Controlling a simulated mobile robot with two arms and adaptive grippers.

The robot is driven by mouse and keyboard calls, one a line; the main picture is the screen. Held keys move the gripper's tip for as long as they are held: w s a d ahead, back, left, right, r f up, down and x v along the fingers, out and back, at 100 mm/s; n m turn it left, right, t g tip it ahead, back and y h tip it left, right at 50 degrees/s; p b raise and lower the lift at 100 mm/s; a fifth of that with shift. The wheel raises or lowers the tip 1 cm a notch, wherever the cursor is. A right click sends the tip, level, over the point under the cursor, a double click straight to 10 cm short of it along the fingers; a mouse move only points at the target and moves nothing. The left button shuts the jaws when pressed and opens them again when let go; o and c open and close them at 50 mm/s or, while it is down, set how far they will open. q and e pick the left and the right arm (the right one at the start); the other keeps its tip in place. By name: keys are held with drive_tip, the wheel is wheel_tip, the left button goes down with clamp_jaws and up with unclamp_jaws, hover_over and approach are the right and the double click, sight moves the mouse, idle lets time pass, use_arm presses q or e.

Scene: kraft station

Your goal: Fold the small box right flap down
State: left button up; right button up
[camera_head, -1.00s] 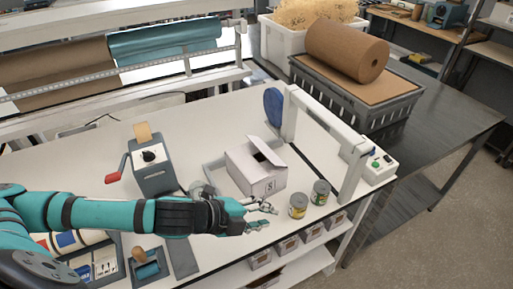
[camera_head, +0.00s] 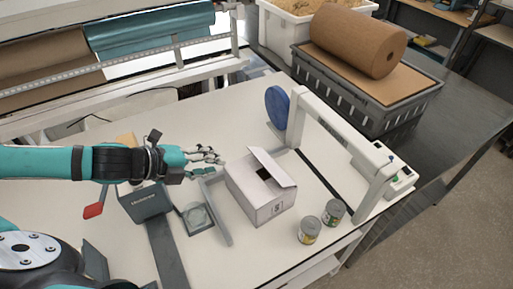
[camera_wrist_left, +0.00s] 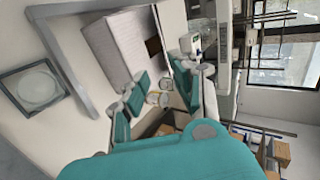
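The small white box (camera_head: 258,200) stands on the white bench. Its flap (camera_head: 271,165) on the upper right side is raised at a slant, and a dark opening shows beside it. My left gripper (camera_head: 214,164) is just left of the box, above the bench, apart from it, with fingers spread and empty. In the left wrist view the box (camera_wrist_left: 110,48) lies beyond the spread fingers of the gripper (camera_wrist_left: 160,95). My right gripper is not in view.
A grey frame (camera_head: 219,215) borders the box's left side. Two cans (camera_head: 309,230) stand in front. A white sealer arch (camera_head: 340,145) and blue disc (camera_head: 277,107) stand to the right and behind. A grey device with a red handle (camera_head: 93,210) is at left.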

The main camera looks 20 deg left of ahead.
use_arm(q)
drive_tip(key=p, duration=0.2)
approach(271, 165)
drive_tip(key=x, duration=0.5)
drive_tip(key=shift+w+f, duration=0.5)
drive_tip(key=shift+w, duration=0.2)
drive_tip(key=shift+r, duration=0.1)
clamp_jaws()
